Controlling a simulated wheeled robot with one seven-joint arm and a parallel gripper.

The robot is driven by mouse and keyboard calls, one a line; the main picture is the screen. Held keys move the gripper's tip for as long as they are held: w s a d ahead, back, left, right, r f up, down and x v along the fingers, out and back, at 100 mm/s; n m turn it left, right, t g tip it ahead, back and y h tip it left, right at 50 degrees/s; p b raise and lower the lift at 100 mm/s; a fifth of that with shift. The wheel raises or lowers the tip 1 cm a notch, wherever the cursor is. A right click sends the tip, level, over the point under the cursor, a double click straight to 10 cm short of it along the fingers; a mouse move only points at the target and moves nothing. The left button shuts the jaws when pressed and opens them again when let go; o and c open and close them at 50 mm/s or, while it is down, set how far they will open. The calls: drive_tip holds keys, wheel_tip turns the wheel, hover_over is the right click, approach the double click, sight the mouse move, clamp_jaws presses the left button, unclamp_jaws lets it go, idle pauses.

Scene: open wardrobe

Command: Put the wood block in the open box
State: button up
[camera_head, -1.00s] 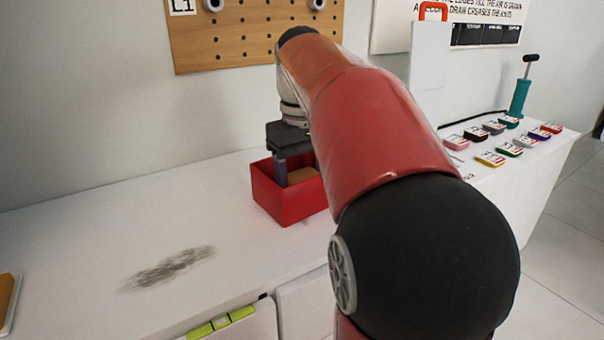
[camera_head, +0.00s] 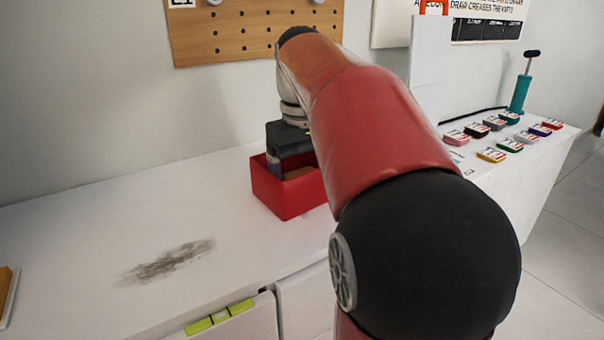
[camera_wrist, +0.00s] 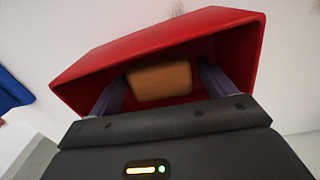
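The open box (camera_head: 290,202) is red and stands on the white worktop, partly hidden by my arm. In the wrist view its red wall (camera_wrist: 150,42) surrounds my fingers. The tan wood block (camera_wrist: 160,80) is inside the box, between my two fingers, with a visible gap on each side. In the head view only a little of the block (camera_head: 299,173) shows above the box's front wall. My gripper (camera_wrist: 160,86) is open, its fingers reaching down into the box on either side of the block. In the head view its fingertips are hidden inside the box.
A dark smudge (camera_head: 168,262) marks the worktop at left. A pegboard (camera_head: 250,28) hangs on the wall behind. Several coloured packs (camera_head: 492,154) and a teal pump (camera_head: 520,95) stand at right. A yellow-green level (camera_head: 220,317) is at the front edge.

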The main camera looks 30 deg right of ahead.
drive_tip(key=shift+o, duration=0.3)
wheel_tip(320, 180, up, 8)
drive_tip(key=shift+f+p, duration=0.1)
drive_tip(key=shift+p, duration=0.85)
drive_tip(key=shift+s, duration=0.1)
